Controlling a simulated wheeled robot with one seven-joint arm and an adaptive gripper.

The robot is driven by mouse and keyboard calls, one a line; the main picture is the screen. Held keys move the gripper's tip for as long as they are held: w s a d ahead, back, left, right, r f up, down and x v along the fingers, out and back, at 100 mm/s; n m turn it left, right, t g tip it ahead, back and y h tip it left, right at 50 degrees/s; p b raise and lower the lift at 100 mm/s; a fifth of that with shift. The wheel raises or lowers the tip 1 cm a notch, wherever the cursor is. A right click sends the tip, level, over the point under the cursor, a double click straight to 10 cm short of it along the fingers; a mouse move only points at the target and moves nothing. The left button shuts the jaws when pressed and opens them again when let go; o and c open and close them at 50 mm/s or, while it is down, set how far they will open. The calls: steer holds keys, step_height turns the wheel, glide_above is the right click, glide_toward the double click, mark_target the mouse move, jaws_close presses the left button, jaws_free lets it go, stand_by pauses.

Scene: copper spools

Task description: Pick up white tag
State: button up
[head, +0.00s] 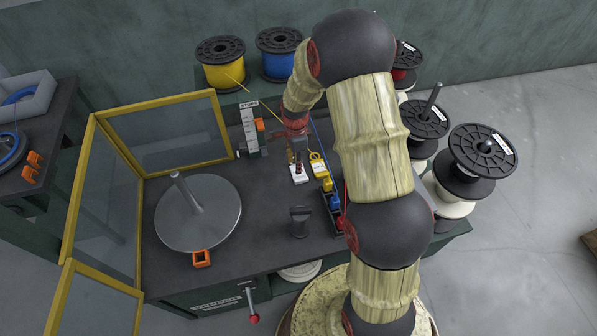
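A small white piece (299,175) with dark and red spots lies on the dark bench top, near the middle of the head view. It may be the white tag, but it is too small to be sure. My gripper (295,151) points down just behind it, at the end of my arm. The fingers are small and dark, and I cannot tell whether they are open or touch anything.
A row of small coloured blocks (335,203) runs right of the white piece, partly behind my arm. A grey turntable (198,222) with a post stands left, inside yellow-framed panels (168,130). A dark upright fixture (299,222) stands in front. Yellow (221,70) and blue (278,62) spools stand behind.

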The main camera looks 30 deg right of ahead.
mark_target(299, 179)
step_height(299, 179, down, 4)
steer(key=shift+s+d+r+m+b, duration=0.1)
steer(key=shift+d+m+b, duration=0.05)
steer(key=shift+m+b, duration=0.2)
steer(key=f, duration=0.1)
steer(key=f+b, duration=0.1)
steer(key=f, duration=0.2)
steer(key=shift+s+d+f+b, duration=0.15)
steer(key=shift+s+f+b, duration=0.15)
steer(key=shift+s+b, duration=0.05)
steer(key=shift+f, duration=0.35)
steer(key=shift+c, duration=0.8)
jaws_close()
